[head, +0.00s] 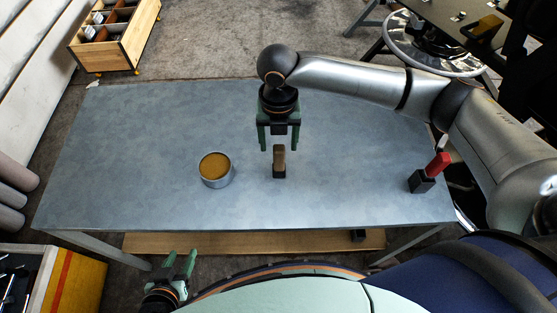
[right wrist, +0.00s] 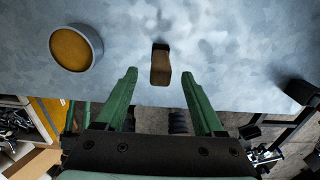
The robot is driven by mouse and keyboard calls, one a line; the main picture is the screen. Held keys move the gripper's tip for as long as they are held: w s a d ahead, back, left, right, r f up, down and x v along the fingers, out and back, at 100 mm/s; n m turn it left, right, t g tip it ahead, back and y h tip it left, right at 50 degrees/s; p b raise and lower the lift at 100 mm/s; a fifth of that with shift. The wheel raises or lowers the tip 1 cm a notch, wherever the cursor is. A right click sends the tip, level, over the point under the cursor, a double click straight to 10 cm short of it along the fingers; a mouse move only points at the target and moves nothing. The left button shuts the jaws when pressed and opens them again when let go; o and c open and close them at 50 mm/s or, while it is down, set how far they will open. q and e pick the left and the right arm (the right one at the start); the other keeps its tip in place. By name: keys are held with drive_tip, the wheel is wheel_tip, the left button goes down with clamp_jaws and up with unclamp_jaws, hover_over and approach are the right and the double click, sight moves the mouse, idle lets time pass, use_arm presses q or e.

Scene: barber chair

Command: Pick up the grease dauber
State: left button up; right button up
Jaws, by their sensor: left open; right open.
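The grease dauber (head: 279,158), a short wooden handle on a dark block-like base, stands upright on the grey table (head: 120,150). My right gripper (head: 279,142) is open and empty, fingers pointing down, above and slightly behind the dauber. In the right wrist view the dauber (right wrist: 160,66) shows just beyond the fingertips, centred on the gap between them (right wrist: 159,76). I cannot tell how much height separates them. My left gripper (head: 181,264) is open and empty, off the table's front edge.
A round tin of brown grease (head: 214,168) stands left of the dauber; it also shows in the right wrist view (right wrist: 76,47). The table's left side is clear.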

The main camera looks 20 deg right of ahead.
sight(279, 158)
drive_tip(key=f, duration=0.6)
drive_tip(key=shift+s+f, duration=0.2)
drive_tip(key=shift+f, duration=0.15)
clamp_jaws()
idle(0.3)
